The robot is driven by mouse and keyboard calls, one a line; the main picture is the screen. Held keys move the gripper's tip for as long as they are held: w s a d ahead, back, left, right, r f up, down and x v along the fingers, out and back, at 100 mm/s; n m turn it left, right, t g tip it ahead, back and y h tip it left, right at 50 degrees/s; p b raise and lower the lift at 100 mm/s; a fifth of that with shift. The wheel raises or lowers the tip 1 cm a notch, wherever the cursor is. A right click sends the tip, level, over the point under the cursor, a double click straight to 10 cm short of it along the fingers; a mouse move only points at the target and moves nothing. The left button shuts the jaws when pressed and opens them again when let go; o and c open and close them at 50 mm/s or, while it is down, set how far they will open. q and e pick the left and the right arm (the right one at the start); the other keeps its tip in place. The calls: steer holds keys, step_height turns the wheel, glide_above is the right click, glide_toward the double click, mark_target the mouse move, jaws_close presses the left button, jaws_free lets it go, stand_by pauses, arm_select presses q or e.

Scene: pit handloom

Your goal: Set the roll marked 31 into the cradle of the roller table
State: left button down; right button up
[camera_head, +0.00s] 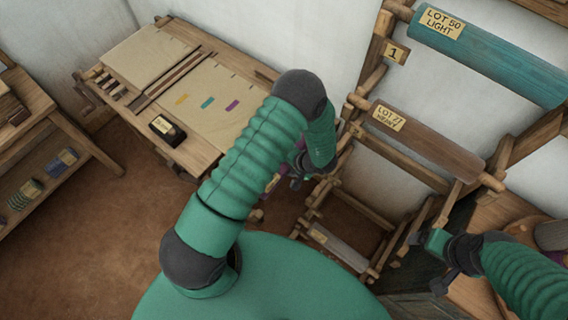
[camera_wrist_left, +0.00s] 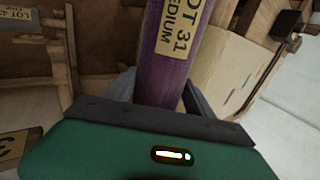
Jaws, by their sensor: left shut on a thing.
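The purple roll marked LOT 31 MEDIUM (camera_wrist_left: 170,45) runs up between the fingers of my left gripper (camera_wrist_left: 160,95) in the left wrist view. That gripper is shut on it. In the head view my left arm hides most of the roll, and my left gripper (camera_head: 297,178) shows only in part beyond the arm. The roller table (camera_head: 222,139) stands at the upper left, with a pale cloth top and coloured marks. I cannot clearly make out its cradle. My right gripper (camera_head: 441,283) is at the lower right, its fingers too unclear to judge.
A rack at the right holds a teal LOT 50 LIGHT roll (camera_head: 490,60) and a brown LOT 27 HEAVY roll (camera_head: 425,143). A dark labelled block (camera_head: 167,130) sits on the roller table's front edge. A shelf (camera_head: 58,130) stands far left. Open floor lies between.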

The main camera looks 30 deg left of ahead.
arm_select(q)
steer(key=shift+f, duration=0.1)
steer(key=shift+c, duration=1.8)
jaws_free()
